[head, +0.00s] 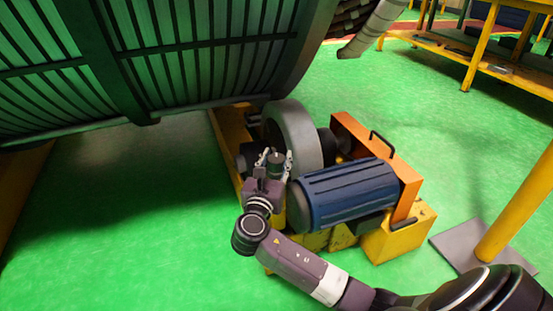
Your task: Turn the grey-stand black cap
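My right gripper (275,160) is at the machine in the middle of the head view, in front of the grey wheel-like part. Its two fingers stand apart, one on each side of a small dark round part (276,158), which may be the black cap. I cannot tell whether the fingers touch it. A grey stand cannot be made out clearly; the gripper and wrist hide part of this area. My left gripper is not in view.
A blue ribbed motor (348,193) and an orange plate (375,150) with a black handle are right of the gripper. A large slatted drum (190,60) hangs over the upper left. A yellow post (520,205) stands at right. Green floor (130,210) is clear at left.

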